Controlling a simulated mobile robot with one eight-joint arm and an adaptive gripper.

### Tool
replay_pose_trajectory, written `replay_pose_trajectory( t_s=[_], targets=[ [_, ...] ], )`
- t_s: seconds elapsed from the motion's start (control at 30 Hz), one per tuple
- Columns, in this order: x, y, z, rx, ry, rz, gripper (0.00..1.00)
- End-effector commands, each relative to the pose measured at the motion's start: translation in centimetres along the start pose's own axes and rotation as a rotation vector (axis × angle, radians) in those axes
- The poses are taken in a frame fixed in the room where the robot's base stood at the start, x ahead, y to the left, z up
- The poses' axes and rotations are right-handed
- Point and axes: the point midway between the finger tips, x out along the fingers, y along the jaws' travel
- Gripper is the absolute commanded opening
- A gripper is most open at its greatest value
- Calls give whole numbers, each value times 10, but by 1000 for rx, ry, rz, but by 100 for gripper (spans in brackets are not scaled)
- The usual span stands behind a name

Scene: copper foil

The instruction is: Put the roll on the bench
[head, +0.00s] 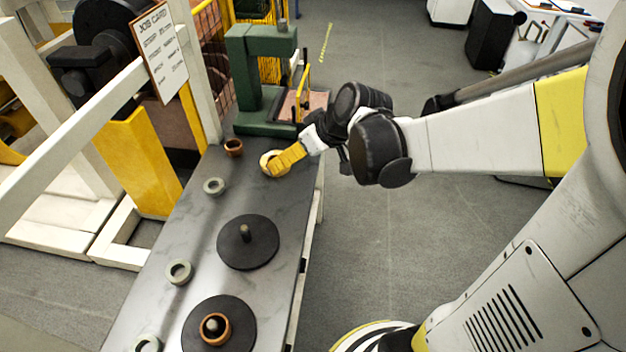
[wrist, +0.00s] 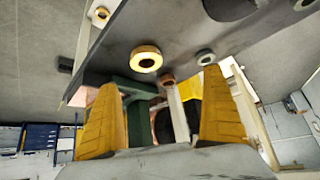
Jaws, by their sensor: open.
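A yellow-lit roll (head: 266,159) is at the far right part of the dark bench (head: 195,230), near its right edge. In the wrist view the roll (wrist: 134,62) appears as a thick ring lying flat on the bench top. My gripper (head: 284,160) is at the roll, its yellow finger partly covering it in the head view. In the wrist view the fingers of my gripper (wrist: 160,80) are wide apart with nothing gripped. The roll shows ahead of the fingertips; whether they touch it I cannot tell.
A copper-coloured ring (head: 233,141) and several grey rings (head: 205,187) sit on the bench. Two black discs with pegs (head: 262,255) lie nearer, one bearing a copper ring (head: 226,330). A green press (head: 245,75) stands behind my gripper.

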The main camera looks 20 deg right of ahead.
Motion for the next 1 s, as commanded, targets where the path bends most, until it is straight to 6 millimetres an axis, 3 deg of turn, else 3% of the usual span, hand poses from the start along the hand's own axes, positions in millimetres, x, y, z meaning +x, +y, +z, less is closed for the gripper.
replay_pose_trajectory(
  t_s=[0.2,0.4,0.6,1.0],
  targets=[
    [-60,-43,24,109,-57,94,97],
    [-101,-66,55,201,-66,185,97],
    [-120,-75,76,254,-56,238,97],
    [-123,-76,79,266,-52,249,97]
  ],
)
